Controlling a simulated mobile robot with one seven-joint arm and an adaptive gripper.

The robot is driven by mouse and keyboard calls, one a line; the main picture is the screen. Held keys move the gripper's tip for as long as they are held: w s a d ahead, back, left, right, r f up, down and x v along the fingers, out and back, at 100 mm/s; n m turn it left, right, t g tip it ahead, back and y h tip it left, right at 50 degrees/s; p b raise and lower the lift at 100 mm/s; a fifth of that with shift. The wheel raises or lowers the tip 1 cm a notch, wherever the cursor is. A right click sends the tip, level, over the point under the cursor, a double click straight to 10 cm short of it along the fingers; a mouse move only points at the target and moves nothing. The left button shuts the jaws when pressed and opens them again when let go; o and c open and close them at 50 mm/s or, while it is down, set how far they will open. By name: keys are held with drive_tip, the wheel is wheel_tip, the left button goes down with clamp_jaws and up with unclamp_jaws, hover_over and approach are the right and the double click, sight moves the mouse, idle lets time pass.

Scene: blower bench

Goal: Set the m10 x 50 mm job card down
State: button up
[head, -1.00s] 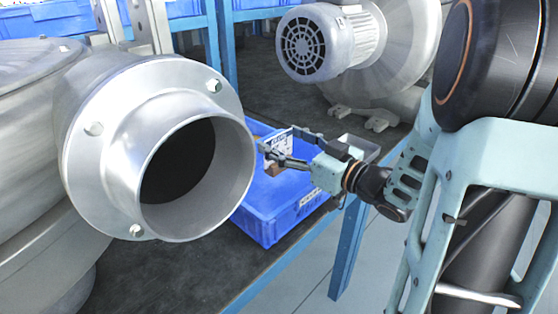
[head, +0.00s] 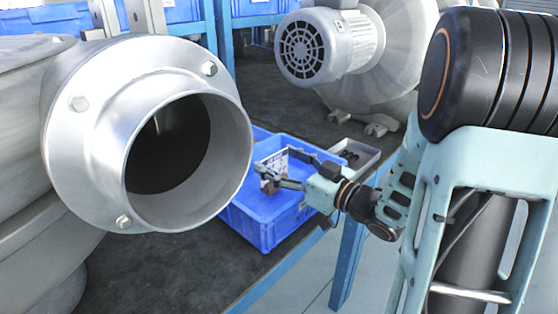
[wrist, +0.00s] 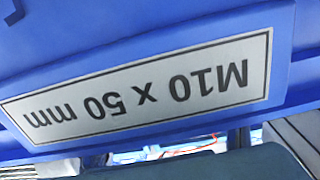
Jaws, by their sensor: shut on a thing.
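My gripper (head: 270,171) is shut on the job card (head: 274,164), a small white upright card with dark print. In the head view the print is too small to read, and the fingers hide part of the card. A small brown piece (head: 269,187) shows just below the fingers. Card and gripper are over the blue bin (head: 262,235) on the bench; whether the card touches the bin cannot be told. In the wrist view a white label (wrist: 150,90) reading "M10 x 50 mm" is upside down on a blue surface; my fingertips are not clear there.
A large metal blower outlet (head: 225,150) stands close at left of the bin. A grey tray (head: 365,158) with dark items lies behind the gripper at right. A blower motor (head: 310,48) stands at the back. The dark bench top (head: 170,270) is bare in front.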

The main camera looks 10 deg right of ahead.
drive_tip(key=shift+f, duration=0.2)
drive_tip(key=o, duration=1.3)
drive_tip(key=shift+c, duration=0.2)
drive_tip(key=shift+r, duration=0.15)
drive_tip(key=shift+r+p, duration=0.3)
drive_tip(key=p+v, duration=0.2)
drive_tip(key=v, duration=1)
drive_tip(key=shift+r, duration=0.2)
drive_tip(key=shift+w, duration=0.15)
